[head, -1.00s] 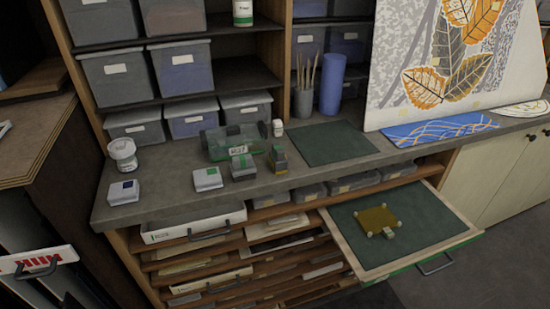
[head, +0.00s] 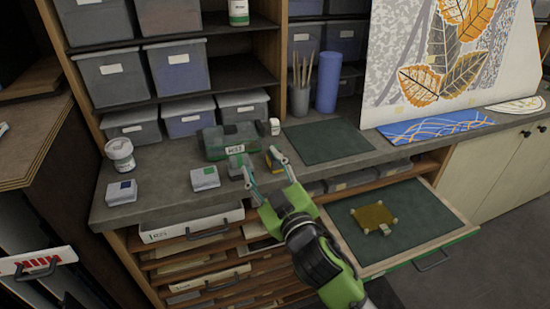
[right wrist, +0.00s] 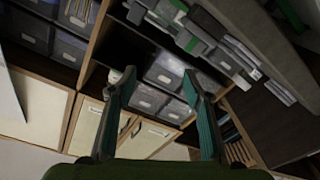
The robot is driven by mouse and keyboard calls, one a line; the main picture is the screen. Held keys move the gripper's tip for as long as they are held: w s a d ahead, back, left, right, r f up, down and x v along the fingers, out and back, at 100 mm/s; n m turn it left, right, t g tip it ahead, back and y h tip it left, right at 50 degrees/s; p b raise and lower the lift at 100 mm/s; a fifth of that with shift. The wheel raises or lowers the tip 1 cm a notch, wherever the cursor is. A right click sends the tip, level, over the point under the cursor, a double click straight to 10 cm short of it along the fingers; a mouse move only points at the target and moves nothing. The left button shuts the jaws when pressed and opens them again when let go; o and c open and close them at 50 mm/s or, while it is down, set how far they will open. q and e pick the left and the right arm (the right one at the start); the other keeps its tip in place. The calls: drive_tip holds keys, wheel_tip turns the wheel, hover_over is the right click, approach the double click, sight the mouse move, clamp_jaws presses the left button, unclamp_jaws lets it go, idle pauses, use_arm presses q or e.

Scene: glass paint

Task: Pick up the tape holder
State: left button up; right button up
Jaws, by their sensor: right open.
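My right gripper (head: 261,164) reaches in from below over the front edge of the counter (head: 330,185) in the head view, open and empty. Its spread fingers also show in the right wrist view (right wrist: 158,75). By its fingertips are a small grey block with green (head: 236,166) and a dark and yellow upright item (head: 268,160), both partly hidden by the fingers. Either may be the tape holder; I cannot tell which. Contact is unclear. A clear green-tinted box with a label (head: 222,150) lies just behind. My left gripper is not in view.
Two small white boxes (head: 205,178) (head: 121,192) and a white jar (head: 120,154) stand to the left. A green mat (head: 328,141) lies at the right. Below, an open drawer (head: 345,240) with an amber plate (head: 374,217) sticks out beside my right arm.

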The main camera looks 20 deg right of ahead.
drive_tip(key=a+r+n+t+y, duration=0.2)
drive_tip(key=a+r+n+y, duration=0.7)
drive_tip(key=r, duration=0.4)
drive_tip(key=s+a+r+n+g+y, duration=0.25)
drive_tip(key=a+n+g+y, duration=0.25)
drive_tip(key=a+n+g, duration=0.3)
drive_tip(key=s+a+r+n+g+y, duration=0.25)
drive_tip(key=a+n+g+y, duration=0.25)
drive_tip(key=n, duration=0.4)
drive_tip(key=n+g+h, duration=0.3)
drive_tip(key=n+h, duration=0.1)
drive_tip(key=h, duration=1.7)
approach(276, 148)
drive_tip(key=x, duration=0.2)
drive_tip(key=p+x, duration=0.2)
drive_tip(key=x, duration=0.1)
drive_tip(key=shift+w+d+f, duration=0.3)
drive_tip(key=shift+w+f, duration=0.2)
drive_tip(key=shift+f, duration=0.3)
drive_tip(key=shift+a+f+p, duration=0.1)
drive_tip(key=shift+f+p, duration=0.2)
drive_tip(key=shift+p, duration=0.25)
drive_tip(key=p+x, duration=0.2)
drive_tip(key=x, duration=0.2)
drive_tip(key=shift+a+f, duration=0.15)
drive_tip(key=shift+a, duration=0.05)
drive_tip(key=shift+w+f, duration=0.1)
drive_tip(key=shift+f, duration=0.05)
drive_tip(key=c, duration=1.3)
